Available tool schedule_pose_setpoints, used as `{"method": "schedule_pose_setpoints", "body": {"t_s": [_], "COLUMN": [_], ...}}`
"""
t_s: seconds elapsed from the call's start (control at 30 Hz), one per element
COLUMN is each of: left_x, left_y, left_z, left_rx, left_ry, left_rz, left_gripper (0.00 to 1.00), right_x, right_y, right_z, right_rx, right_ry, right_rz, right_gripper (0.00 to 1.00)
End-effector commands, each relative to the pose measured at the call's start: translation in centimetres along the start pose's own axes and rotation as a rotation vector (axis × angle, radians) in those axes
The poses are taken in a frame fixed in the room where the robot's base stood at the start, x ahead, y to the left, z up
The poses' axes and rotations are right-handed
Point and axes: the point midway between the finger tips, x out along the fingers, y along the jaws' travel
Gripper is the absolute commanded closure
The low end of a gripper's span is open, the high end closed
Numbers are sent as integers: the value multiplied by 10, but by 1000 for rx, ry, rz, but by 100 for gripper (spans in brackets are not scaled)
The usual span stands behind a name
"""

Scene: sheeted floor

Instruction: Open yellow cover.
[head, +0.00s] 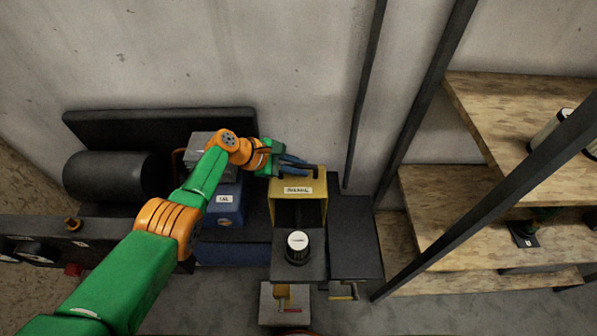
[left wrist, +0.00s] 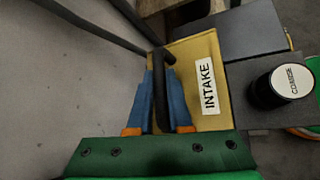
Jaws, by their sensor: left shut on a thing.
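The yellow cover (head: 314,184) carries a white label and a black bar handle (head: 312,170) on its far edge. A dark hollow shows beneath its near edge, between yellow side walls. My left gripper (head: 291,162) reaches it from the left. In the left wrist view, the blue fingers of my left gripper (left wrist: 161,82) stand on both sides of the black handle (left wrist: 160,64), shut on it. The cover (left wrist: 198,52) there reads INTAKE. My right gripper is in neither view.
A black knob with a white top (head: 298,246) stands in front of the cover; its top reads COARSE in the left wrist view (left wrist: 291,81). A blue box (head: 224,207) is to the left. Wooden shelves (head: 440,215) and dark posts stand right. A concrete wall (head: 290,70) is behind.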

Motion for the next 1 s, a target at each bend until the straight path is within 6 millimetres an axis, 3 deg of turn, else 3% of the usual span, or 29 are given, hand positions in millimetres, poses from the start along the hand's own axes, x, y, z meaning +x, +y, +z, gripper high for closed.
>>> {"method": "schedule_pose_setpoints", "body": {"t_s": [0.4,0.43,0.5,0.53,0.8,1.0], "left_x": [1,1,1,1,-3,-47], "left_y": [-1,-1,-1,0,1,4], "left_z": [-1,-1,-1,-1,1,5], "left_rx": [0,0,0,0,0,0], "left_ry": [2,2,2,1,1,3], "left_rz": [-3,-3,-3,-2,-1,0], "left_gripper": [100,75,56,53,53,53], "right_x": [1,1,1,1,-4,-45], "right_y": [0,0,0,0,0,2], "right_z": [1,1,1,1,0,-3], "right_rx": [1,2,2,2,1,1], "right_ry": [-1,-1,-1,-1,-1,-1], "right_rz": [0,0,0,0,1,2], "right_gripper": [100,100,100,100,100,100]}}
